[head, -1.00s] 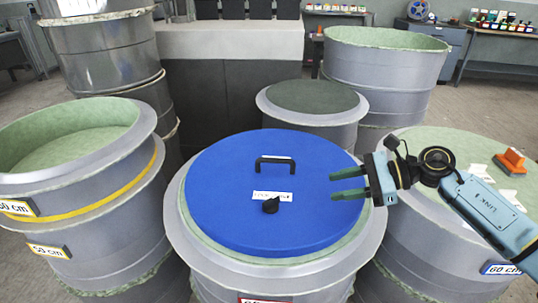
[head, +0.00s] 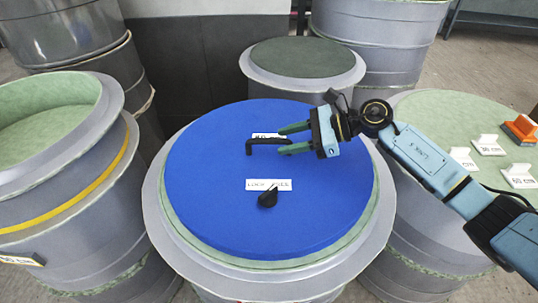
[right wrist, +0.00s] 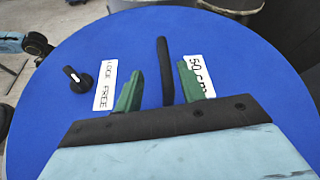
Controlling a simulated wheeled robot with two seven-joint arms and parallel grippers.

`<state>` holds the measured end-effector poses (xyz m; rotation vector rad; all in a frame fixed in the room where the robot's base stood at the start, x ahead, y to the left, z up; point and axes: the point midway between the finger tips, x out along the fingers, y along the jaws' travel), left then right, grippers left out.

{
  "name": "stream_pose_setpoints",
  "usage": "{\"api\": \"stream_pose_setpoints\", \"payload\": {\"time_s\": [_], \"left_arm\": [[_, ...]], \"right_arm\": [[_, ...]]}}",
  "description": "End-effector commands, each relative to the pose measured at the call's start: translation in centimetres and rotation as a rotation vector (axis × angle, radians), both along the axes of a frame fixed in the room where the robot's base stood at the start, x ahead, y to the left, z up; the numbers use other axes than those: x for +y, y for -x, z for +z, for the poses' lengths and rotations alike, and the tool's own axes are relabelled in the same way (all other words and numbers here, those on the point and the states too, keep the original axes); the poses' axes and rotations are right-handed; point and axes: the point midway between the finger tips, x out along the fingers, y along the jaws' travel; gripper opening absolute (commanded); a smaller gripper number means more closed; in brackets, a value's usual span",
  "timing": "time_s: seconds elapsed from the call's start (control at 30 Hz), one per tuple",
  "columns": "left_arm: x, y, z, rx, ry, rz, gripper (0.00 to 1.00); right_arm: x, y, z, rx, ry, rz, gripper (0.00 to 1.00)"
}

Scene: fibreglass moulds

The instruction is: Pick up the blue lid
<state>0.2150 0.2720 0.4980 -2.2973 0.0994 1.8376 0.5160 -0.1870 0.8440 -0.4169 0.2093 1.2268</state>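The round blue lid (head: 230,200) lies on a grey mould drum in the middle of the head view. A black bar handle (head: 268,141) stands on its far half, and a black knob (head: 268,199) sits nearer, by a white "LOCK FREE" label. My right gripper (head: 281,139) is open, its two green fingers pointing left at the handle's right end. In the right wrist view the lid (right wrist: 130,50) fills most of the picture, and the handle (right wrist: 165,70) lies between the spread fingers (right wrist: 160,88). I cannot tell whether they touch it. My left gripper is not in view.
A dark-topped drum (head: 303,58) stands behind the lid. At the right, a green-topped drum (head: 425,105) carries white label cards (head: 488,145) and an orange object (head: 521,130).

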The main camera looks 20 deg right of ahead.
Motion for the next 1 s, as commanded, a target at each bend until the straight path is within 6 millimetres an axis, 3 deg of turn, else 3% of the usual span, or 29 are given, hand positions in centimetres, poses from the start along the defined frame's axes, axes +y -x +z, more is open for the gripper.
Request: {"api": "stream_pose_setpoints", "payload": {"time_s": [0.33,0.63,0.93,1.0], "left_arm": [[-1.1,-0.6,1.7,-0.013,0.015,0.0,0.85],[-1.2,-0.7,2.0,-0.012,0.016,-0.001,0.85],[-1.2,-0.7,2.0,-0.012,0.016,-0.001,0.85],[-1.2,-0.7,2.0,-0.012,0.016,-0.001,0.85]], "right_arm": [[3.8,-2.1,-1.6,0.001,-0.002,0.002,0.4],[4.3,-2.3,-1.8,0.001,0.001,0.001,0.4],[4.3,-2.2,-1.8,0.001,0.0,0.001,0.02],[4.3,-2.2,-1.8,0.001,0.0,0.001,0.0]]}}
